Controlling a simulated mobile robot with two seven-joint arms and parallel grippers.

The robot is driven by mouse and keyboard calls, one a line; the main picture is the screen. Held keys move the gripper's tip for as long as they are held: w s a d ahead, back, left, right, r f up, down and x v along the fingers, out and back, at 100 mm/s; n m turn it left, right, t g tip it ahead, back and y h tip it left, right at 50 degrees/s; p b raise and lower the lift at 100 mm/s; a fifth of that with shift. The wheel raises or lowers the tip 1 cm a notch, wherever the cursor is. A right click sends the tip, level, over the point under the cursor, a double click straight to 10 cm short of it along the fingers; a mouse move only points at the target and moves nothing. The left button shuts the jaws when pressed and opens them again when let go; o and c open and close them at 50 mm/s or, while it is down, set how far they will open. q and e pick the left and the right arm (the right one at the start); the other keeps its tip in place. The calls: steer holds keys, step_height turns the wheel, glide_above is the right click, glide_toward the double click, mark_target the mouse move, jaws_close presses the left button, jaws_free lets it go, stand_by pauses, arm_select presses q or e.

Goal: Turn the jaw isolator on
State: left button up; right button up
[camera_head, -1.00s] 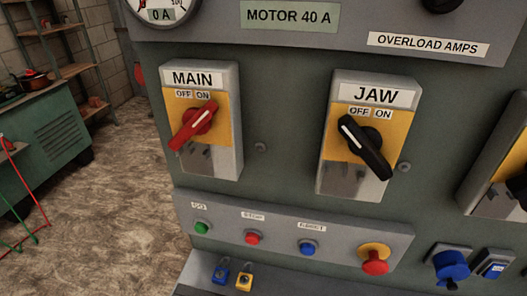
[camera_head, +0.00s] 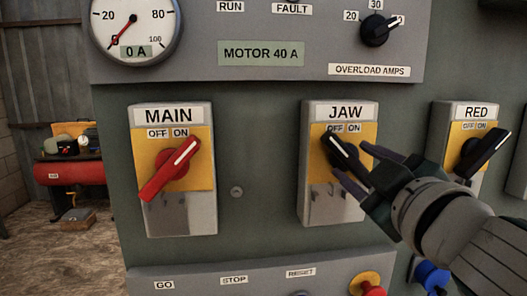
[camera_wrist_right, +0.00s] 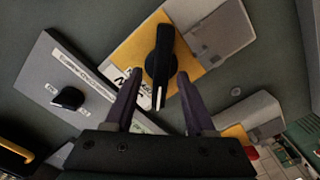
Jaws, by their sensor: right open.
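The JAW isolator (camera_head: 312,200) is a grey box with a yellow plate marked OFF and ON. Its black handle (camera_head: 339,146) has a white line pointing up-left towards OFF. The handle also shows in the right wrist view (camera_wrist_right: 159,55). My right gripper (camera_head: 352,164) is open at the handle, coming in from the lower right. In the wrist view its two fingers (camera_wrist_right: 157,76) stand on either side of the handle's end, with gaps visible on both sides. Contact cannot be told. My left gripper is not in view.
Left of JAW is the MAIN isolator (camera_head: 205,210), its red handle's white line towards ON. The RED isolator (camera_head: 447,120) is close on the right, behind my right arm. A button strip (camera_head: 200,268) juts out below. The overload knob (camera_head: 376,30) is above.

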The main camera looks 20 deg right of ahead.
steer(key=shift+x, duration=1.1)
steer(key=shift+a, duration=0.1)
jaws_close()
steer(key=shift+f, duration=0.1)
